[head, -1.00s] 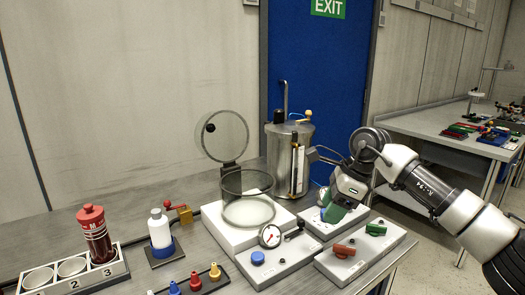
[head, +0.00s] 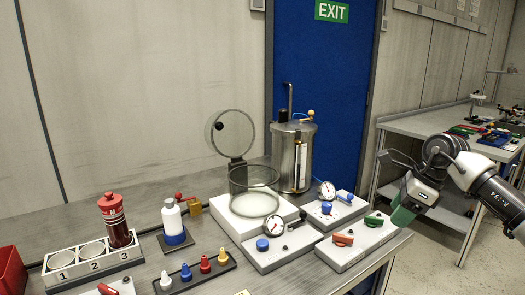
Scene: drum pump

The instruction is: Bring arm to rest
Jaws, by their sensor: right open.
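My right arm comes in from the right edge. Its gripper (head: 403,212), with green fingers, is open and appears empty. It hangs by the right end of the bench, to the right of the panel with the green and red handles (head: 344,243). A panel with a blue knob, a gauge and a blue-handled valve (head: 325,212) stands further left, clear of the gripper. My left gripper is out of view.
On the bench stand a clear chamber with its round lid raised (head: 253,190), a metal drum (head: 290,157), a gauge panel (head: 268,252), a white bottle (head: 172,219), a red-capped jar (head: 116,222) and a row of coloured plugs (head: 196,272). A second bench (head: 440,124) stands behind right.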

